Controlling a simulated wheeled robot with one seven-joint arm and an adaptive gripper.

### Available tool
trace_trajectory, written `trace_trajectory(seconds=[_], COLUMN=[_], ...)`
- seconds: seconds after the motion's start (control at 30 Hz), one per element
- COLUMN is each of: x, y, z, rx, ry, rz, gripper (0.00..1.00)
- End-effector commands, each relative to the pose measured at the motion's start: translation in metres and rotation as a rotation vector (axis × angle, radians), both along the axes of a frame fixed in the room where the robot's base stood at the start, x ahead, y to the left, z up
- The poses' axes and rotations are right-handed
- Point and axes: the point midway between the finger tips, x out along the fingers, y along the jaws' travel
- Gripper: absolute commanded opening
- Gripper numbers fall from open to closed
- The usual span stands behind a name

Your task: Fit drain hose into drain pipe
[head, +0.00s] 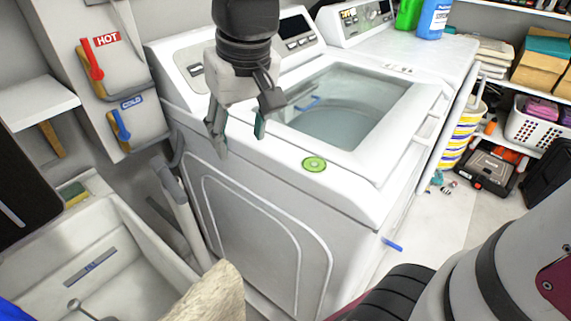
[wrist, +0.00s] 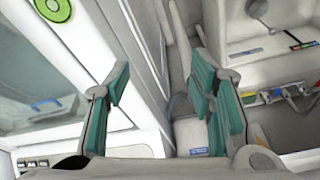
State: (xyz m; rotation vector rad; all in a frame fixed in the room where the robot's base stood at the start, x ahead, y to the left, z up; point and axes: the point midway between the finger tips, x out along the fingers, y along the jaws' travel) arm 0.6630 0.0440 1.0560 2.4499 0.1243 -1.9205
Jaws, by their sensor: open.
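My gripper (head: 238,137) is open and empty. In the head view it hangs over the left front edge of the white washer's top. A dark grey curved hose, apparently the drain hose (head: 175,148), shows beside the washer's left side, left of my gripper. A lighter grey upright pipe, apparently the drain pipe (head: 184,212), stands in the gap between washer and sink. I cannot tell whether hose and pipe touch. In the wrist view, my gripper's teal-padded fingers (wrist: 160,82) are spread apart. Grey tubing shows beyond them, partly hidden by the right finger.
The white washer (head: 245,215) with a glass lid fills the middle, with a green disc (head: 315,164) on its front edge. A utility sink (head: 130,235) stands at left. HOT (head: 93,58) and COLD (head: 121,124) valves are on the wall.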

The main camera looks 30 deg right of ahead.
Motion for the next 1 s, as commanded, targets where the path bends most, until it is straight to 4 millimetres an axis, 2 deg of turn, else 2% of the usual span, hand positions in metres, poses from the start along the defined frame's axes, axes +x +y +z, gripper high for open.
trace_trajectory(seconds=[0.03,0.2,0.3,0.4,0.5,0.6,0.87,1.0], x=[-0.026,-0.106,-0.144,-0.171,-0.187,-0.193,-0.193,-0.194], y=[-0.009,-0.03,-0.037,-0.041,-0.042,-0.043,-0.043,-0.043], z=[0.003,-0.003,-0.011,-0.02,-0.026,-0.028,-0.028,-0.017], rx=[0.0,-0.007,-0.013,-0.018,-0.021,-0.023,-0.023,-0.024], ry=[0.002,0.036,0.052,0.066,0.075,0.079,0.08,0.066], rz=[-0.012,-0.043,-0.059,-0.07,-0.077,-0.079,-0.079,-0.08], gripper=[0.5,0.5,0.5,0.5,0.5,0.5,0.5,0.5])
